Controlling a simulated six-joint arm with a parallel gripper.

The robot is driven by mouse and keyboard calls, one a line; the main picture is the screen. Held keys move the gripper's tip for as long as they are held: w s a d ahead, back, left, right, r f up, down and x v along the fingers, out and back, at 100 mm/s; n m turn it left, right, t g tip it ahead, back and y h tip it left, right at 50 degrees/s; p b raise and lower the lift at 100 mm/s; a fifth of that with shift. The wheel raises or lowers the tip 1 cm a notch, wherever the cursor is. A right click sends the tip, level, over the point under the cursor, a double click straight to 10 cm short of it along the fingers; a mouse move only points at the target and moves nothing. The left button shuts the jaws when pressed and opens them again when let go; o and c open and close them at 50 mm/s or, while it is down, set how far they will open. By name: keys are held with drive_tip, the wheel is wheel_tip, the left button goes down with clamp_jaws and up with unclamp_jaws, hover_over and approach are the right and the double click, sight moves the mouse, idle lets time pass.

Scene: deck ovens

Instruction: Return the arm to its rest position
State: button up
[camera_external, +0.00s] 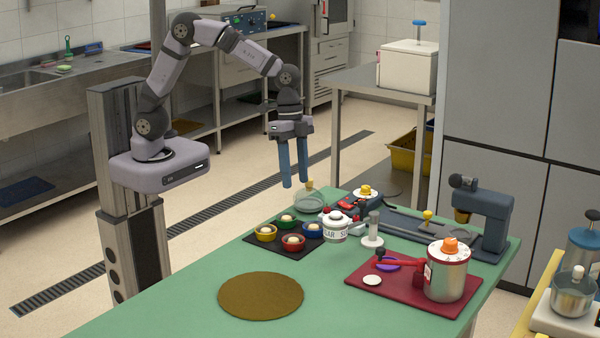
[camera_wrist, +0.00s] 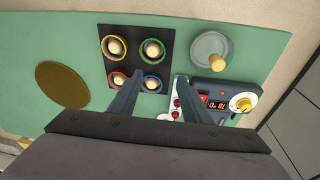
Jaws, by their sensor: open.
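My gripper (camera_external: 293,184) hangs pointing down above the far edge of the green table (camera_external: 190,290). Its two blue fingers are apart with nothing between them. In the wrist view my gripper (camera_wrist: 160,88) also shows open and empty. Below it, the wrist view shows a dark mat (camera_wrist: 169,35) with several coloured ring-rimmed cups, among them a green one (camera_wrist: 153,49) and a red one (camera_wrist: 116,79). The gripper looks clear of them. My arm reaches out from its column at the left, bent high at the elbow.
A glass lid (camera_external: 311,201) and a red-and-dark device with a display (camera_external: 358,205) stand near the gripper. A white jar (camera_external: 335,227), a red tray (camera_external: 360,295) with a large canister (camera_external: 447,270), and a grey press (camera_external: 484,220) stand further right. A brown round mat (camera_external: 261,295) lies in front, empty.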

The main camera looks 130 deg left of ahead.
drive_tip(key=s+d+f+g+p, duration=0.1)
drive_tip(key=s+d, duration=0.5)
drive_tip(key=s, duration=0.3)
drive_tip(key=s+d+f+y, duration=0.1)
drive_tip(key=s+d+f, duration=0.1)
drive_tip(key=s+d, duration=0.5)
drive_tip(key=s, duration=0.3)
drive_tip(key=shift+s+d+n+g+p, duration=0.2)
drive_tip(key=shift+s+n+g+p, duration=0.1)
drive_tip(key=shift+n+g+p, duration=0.1)
